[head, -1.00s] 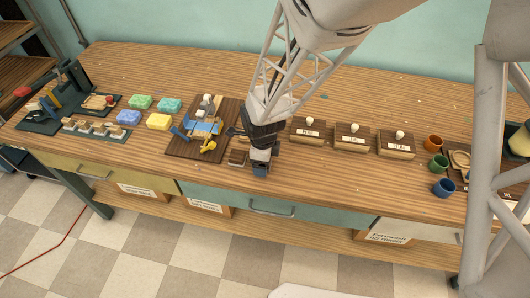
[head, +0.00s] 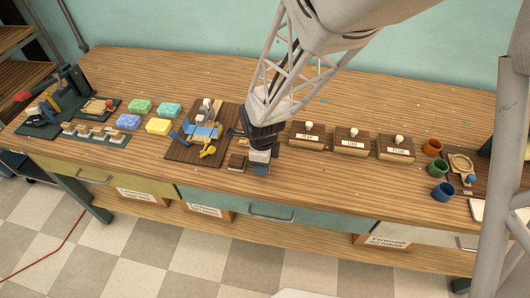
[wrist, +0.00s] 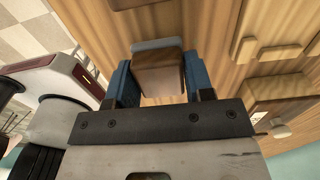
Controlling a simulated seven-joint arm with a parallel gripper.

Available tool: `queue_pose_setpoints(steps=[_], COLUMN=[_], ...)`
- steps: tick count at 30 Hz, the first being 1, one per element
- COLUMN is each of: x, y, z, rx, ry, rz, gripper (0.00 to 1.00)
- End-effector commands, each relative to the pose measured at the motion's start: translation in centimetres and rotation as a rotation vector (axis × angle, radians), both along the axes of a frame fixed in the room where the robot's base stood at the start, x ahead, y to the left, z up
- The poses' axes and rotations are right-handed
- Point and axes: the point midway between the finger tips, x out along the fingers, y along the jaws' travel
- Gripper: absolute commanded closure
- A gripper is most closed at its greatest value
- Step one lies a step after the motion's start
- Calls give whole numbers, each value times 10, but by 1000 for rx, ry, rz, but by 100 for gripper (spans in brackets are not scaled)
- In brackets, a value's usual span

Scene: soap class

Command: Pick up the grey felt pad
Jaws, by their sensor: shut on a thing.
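My gripper (head: 261,168) is low at the front edge of the wooden bench, above the teal drawer. In the wrist view, its two blue fingers (wrist: 159,78) are closed on the sides of a small brown wooden block with a grey layer (wrist: 157,44) along its far edge. I take this to be the grey felt pad. In the head view the held piece is mostly hidden by the gripper. I cannot tell whether it touches the bench.
A small dark block (head: 237,161) lies just left of my gripper. A dark board (head: 180,152) with blue and yellow tools is farther left. Labelled wooden boxes (head: 352,142) stand to the right, then coloured cups (head: 438,166). Bare bench lies behind the boxes.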

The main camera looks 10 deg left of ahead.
Motion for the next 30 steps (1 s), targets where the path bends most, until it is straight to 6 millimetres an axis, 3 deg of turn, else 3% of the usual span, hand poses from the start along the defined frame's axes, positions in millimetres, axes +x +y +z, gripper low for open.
queue_pose_setpoints(steps=[5, 30], x=[1, -106], y=[0, -67], z=[22, 33], rx=[2, 1], ry=[-3, -2], rz=[0, 0], gripper=[76, 76])
